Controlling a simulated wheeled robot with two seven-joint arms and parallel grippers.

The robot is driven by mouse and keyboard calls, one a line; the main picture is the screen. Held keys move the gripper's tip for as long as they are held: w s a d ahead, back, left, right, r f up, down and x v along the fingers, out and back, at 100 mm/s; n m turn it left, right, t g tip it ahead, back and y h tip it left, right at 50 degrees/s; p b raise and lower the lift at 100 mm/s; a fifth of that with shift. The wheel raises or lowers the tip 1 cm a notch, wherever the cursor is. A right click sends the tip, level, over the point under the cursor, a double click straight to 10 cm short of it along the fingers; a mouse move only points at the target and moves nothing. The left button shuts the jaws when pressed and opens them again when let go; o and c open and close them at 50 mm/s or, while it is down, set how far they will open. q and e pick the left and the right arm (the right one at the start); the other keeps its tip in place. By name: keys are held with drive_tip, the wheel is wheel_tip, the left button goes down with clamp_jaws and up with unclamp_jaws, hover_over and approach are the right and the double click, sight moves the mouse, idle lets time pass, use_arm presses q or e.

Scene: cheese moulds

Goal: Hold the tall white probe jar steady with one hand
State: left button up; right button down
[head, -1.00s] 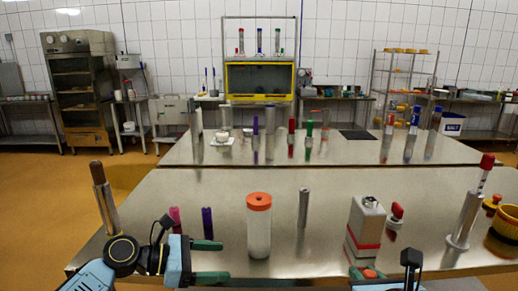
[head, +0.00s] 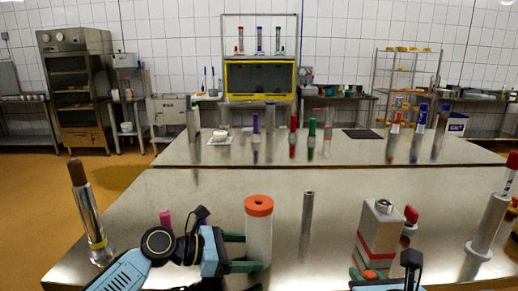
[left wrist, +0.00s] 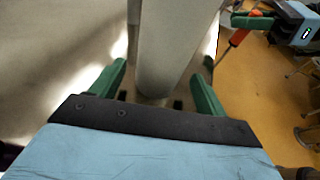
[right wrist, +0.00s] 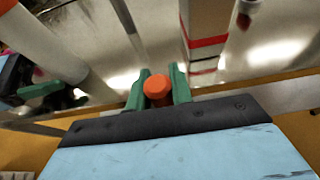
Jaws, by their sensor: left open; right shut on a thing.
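The tall white probe jar (head: 258,232) stands upright near the table's front, with an orange-red lid that has a dark hole in its middle. My left gripper (head: 251,252) is open, with one finger on the near side of the jar and the other on the far side. In the left wrist view, the jar's white wall (left wrist: 172,45) rises between the two green fingers; contact is unclear. My right gripper (right wrist: 160,90) is shut on an orange-handled probe (right wrist: 157,88). In the left wrist view its thin shaft (left wrist: 233,46) points down and left.
A bare metal tube (head: 308,212) stands right of the jar. A white box with a red band (head: 380,232) stands further right, with a red-capped item beside it. A brown-topped metal cylinder (head: 88,210) is at left, and a magenta marker (head: 166,218) is behind my left arm.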

use_arm(q)
drive_tip(key=shift+x, duration=1.2)
use_arm(e)
drive_tip(key=shift+r, duration=0.35)
use_arm(q)
drive_tip(key=shift+r, duration=0.1)
drive_tip(key=c, duration=0.8)
